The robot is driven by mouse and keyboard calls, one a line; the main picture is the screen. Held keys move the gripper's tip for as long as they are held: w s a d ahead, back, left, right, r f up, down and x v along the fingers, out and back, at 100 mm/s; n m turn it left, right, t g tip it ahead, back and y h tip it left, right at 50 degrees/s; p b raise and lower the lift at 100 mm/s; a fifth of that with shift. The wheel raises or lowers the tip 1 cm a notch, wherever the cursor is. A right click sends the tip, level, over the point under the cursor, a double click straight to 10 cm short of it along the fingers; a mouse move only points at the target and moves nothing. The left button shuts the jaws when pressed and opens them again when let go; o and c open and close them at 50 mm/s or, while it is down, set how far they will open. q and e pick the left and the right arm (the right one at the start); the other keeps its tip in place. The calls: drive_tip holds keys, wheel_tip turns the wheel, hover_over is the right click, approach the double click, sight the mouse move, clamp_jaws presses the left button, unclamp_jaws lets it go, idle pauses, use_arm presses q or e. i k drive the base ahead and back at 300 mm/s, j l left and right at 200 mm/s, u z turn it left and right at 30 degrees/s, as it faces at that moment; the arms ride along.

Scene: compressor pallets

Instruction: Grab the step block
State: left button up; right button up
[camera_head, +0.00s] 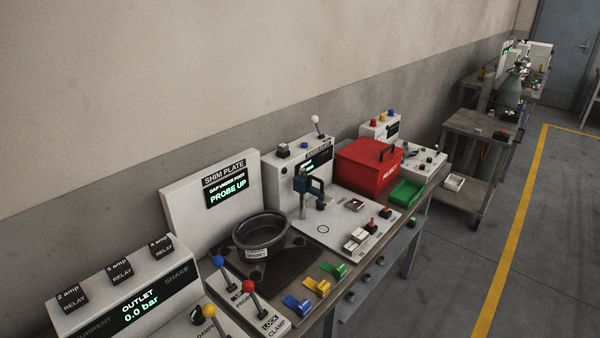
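No object is labelled as the step block, and I cannot tell for certain which one it is. Small step-shaped pieces lie in a row at the bench's front edge: a blue piece (297,304), a yellow piece (317,287) and a green piece (335,270). Pale blocks (355,239) sit on the white plate farther along the bench. Neither of my grippers is in view.
A dark round bowl (262,232) stands before the shim plate panel (185,205). Lever boxes (247,305) are in the foreground. A red box (368,167) and green tray (405,193) stand farther along. The floor at right (450,240) is clear.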

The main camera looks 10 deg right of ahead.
sight(359, 238)
drive_tip(key=i+l, duration=0.1)
drive_tip(key=l, duration=0.6)
drive_tip(key=i+l, duration=0.15)
drive_tip(key=l, duration=0.55)
drive_tip(key=i+l+u, duration=0.1)
drive_tip(key=l, duration=0.6)
drive_tip(key=i+l, duration=0.1)
drive_tip(key=l, duration=0.65)
